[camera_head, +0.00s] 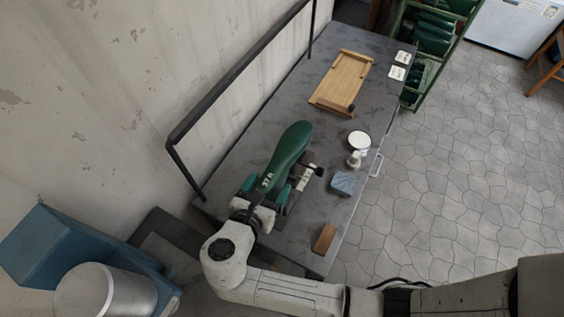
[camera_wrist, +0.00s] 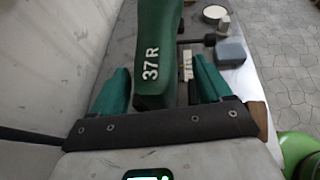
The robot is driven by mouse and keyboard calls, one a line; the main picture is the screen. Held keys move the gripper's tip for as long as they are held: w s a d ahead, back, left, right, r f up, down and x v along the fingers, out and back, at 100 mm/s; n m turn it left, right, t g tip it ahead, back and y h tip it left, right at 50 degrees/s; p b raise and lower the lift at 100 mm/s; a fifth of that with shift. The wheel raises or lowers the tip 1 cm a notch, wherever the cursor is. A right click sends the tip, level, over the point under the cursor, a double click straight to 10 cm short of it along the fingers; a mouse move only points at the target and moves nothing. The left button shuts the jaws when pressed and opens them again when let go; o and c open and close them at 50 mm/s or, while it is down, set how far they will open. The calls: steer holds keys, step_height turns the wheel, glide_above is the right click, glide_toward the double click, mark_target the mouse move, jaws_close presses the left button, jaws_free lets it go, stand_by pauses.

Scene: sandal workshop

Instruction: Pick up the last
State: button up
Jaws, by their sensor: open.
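The green last (camera_head: 288,150), marked 37R, lies on the grey workbench (camera_head: 225,187) with its wider end away from my gripper. My gripper (camera_head: 266,190) is at the last's near, narrower end, with its teal fingers apart. In the wrist view the last (camera_wrist: 158,45) runs up the middle between the two fingers of my gripper (camera_wrist: 160,88). A gap shows on each side of the last, wider on the right. The last's underside is hidden.
Right of the last are a hammer-like tool (camera_head: 319,171), a blue-grey block (camera_head: 343,183), a white-topped pot (camera_head: 359,140) and a brown block (camera_head: 324,238). A wooden board (camera_head: 343,82) lies farther back. A dark rail (camera_head: 235,90) and wall stand left.

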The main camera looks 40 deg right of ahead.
steer(key=shift+x, duration=1.35)
steer(key=shift+f, duration=0.1)
steer(key=shift+c, duration=0.3)
